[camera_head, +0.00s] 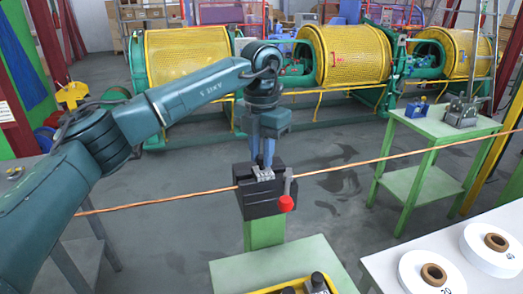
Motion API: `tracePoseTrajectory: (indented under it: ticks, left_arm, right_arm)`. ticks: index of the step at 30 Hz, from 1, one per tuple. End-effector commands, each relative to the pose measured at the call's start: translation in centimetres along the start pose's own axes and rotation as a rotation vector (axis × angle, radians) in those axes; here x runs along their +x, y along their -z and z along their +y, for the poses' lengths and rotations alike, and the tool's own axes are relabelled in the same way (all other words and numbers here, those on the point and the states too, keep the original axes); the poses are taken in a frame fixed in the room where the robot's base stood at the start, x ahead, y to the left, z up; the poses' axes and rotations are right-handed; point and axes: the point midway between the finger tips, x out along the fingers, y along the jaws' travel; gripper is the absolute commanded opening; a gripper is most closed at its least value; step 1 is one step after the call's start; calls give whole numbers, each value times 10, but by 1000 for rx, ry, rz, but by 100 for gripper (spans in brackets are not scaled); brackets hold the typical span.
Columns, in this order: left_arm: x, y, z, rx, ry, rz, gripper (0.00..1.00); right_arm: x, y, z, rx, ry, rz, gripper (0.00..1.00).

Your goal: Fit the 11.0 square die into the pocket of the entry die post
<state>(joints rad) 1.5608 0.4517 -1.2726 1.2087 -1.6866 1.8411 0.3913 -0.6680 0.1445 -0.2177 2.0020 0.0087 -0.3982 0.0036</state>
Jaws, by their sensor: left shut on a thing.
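The entry die post (256,203) is a black block on a green pedestal in the middle of the head view. A lever with a red knob (286,203) hangs at its right front. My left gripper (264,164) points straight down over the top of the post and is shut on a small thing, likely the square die. The fingers largely hide that thing. Grey metal parts (263,175) show right under the fingertips at the top of the block; I cannot tell die from pocket there, nor whether the die is seated. My right gripper is out of view.
A copper wire (390,156) runs across the view at the post's height, on both sides of it. A green table (421,127) stands at right, a white table with spools (434,273) at lower right. A yellow-edged tray (288,289) is in front. Yellow caged machinery (345,55) is behind.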

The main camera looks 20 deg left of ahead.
Motion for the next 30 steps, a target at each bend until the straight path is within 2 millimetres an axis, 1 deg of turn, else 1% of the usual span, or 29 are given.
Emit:
tracePoseTrajectory:
  ticks: [5, 6, 13, 20, 23, 26, 29, 30]
  left_arm:
    - [3, 0, 0, 0, 1, -1, 0]
    - [3, 0, 0, 0, 0, 0, 24]
    - [3, 0, 0, 0, 0, 0, 43]
    - [2, 0, 0, 0, 0, 0, 44]
    - [-3, 0, 0, 0, 1, -1, 44]
    - [-15, -1, 0, 0, 0, -4, 44]
    - [-35, -1, 0, 0, 0, -6, 44]
    - [-45, -1, -1, 1, 0, -6, 44]
  right_arm:
    - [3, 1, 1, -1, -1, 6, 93]
    - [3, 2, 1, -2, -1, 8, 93]
    - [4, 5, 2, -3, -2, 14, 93]
    - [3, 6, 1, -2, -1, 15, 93]
    - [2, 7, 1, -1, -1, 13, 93]
    - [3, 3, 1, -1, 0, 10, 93]
    - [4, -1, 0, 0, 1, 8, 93]
    - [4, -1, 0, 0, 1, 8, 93]
